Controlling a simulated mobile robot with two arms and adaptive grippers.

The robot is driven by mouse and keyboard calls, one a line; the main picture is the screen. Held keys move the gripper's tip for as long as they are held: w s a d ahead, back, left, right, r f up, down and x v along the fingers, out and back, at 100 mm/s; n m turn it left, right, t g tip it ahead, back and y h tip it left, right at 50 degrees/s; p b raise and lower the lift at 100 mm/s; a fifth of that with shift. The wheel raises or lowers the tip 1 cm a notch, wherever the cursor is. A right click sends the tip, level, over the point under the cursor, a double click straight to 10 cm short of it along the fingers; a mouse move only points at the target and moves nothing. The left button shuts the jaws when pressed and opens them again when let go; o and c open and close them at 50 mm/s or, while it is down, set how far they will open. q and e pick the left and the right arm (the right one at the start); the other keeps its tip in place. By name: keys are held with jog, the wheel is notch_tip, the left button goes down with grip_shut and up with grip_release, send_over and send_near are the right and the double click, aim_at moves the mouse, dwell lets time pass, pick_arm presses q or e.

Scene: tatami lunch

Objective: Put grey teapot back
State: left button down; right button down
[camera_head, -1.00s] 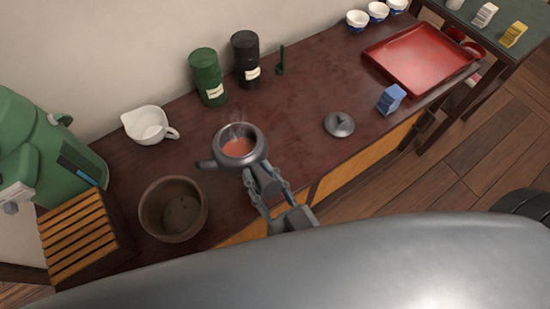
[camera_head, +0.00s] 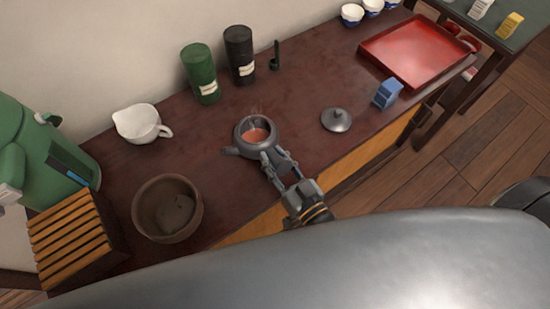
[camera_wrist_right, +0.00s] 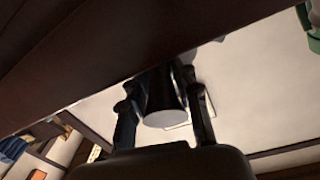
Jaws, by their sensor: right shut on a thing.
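The grey teapot (camera_head: 243,146) is open-topped with reddish steaming tea inside, over the dark wooden counter (camera_head: 221,177) in the head view. My right gripper (camera_head: 270,160) is shut on its handle, from the front right. I cannot tell whether the teapot touches the counter. In the right wrist view, the two fingers (camera_wrist_right: 166,112) stand on both sides of the dark handle (camera_wrist_right: 163,98). The teapot's lid (camera_head: 336,121) lies apart on the counter to the right. My left gripper is not in view.
A brown bowl (camera_head: 141,213) and slatted wooden box (camera_head: 66,238) stand at left, a white pitcher (camera_head: 137,122) behind. Green (camera_head: 199,78) and black (camera_head: 240,58) canisters stand by the wall. A blue block (camera_head: 387,93) and red tray (camera_head: 372,45) are at right. Counter around the teapot is clear.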

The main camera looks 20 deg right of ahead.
jog(key=c, duration=1.4)
grip_release()
jog(key=shift+f, duration=0.1)
jog(key=shift+c, duration=0.2)
jog(key=o, duration=0.5)
jog(key=shift+c, duration=0.2)
jog(key=shift+s, duration=0.2)
jog(key=p+v, duration=0.2)
jog(key=v, duration=0.9)
jog(key=shift+s, duration=0.35)
jog(key=shift+d, duration=0.1)
